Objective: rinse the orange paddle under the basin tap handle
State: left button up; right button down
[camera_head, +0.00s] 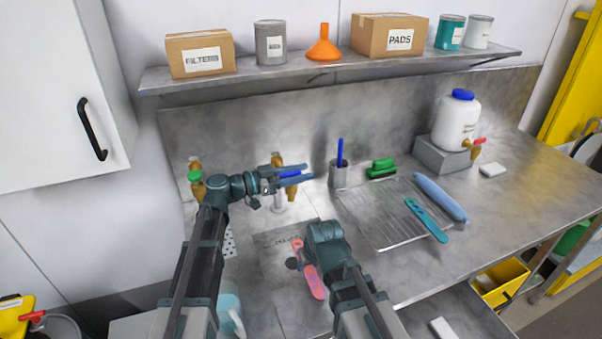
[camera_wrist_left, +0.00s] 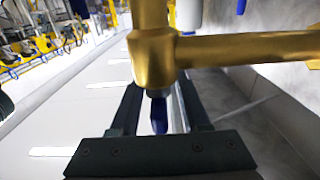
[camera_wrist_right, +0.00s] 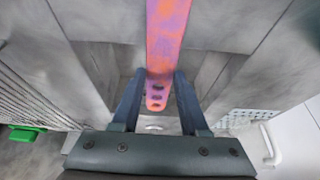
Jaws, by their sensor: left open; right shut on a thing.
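The orange paddle (camera_head: 316,284) is blotched with pink and purple and hangs over the steel basin (camera_head: 270,240). My right gripper (camera_wrist_right: 157,100) is shut on its holed end, as the right wrist view (camera_wrist_right: 166,35) shows. My left gripper (camera_head: 288,179) is open, with its fingers on either side of the blue tap handle (camera_head: 289,173) of the brass tap (camera_head: 277,158) at the back of the basin. In the left wrist view the blue handle (camera_wrist_left: 158,115) sits between the fingers, below the brass body (camera_wrist_left: 152,60). I cannot tell whether they touch it. No running water is visible.
A second brass tap with a green handle (camera_head: 194,176) stands to the left. Right of the basin are a drying rack (camera_head: 375,215) with a teal paddle (camera_head: 426,219), a blue roll-shaped item (camera_head: 440,197), a pen cup (camera_head: 339,175) and a green brush (camera_head: 381,168). A shelf (camera_head: 330,72) hangs above.

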pick_arm(q)
jog(key=shift+c, duration=0.2)
grip_shut()
jog(key=shift+n+t+y, duration=0.5)
jog(key=shift+n+t, duration=0.3)
jog(key=shift+t, duration=0.3)
jog(key=shift+w+a+n+t+y, duration=0.1)
jog(key=shift+w+n+t+y, duration=0.1)
jog(key=shift+n+t+y, duration=0.35)
jog(key=shift+w+a+n+t+y, duration=0.1)
jog(key=shift+w+n+t+y, duration=0.2)
jog(key=shift+t, duration=0.45)
jog(key=shift+s, duration=0.1)
jog(key=shift+o, duration=0.2)
grip_release()
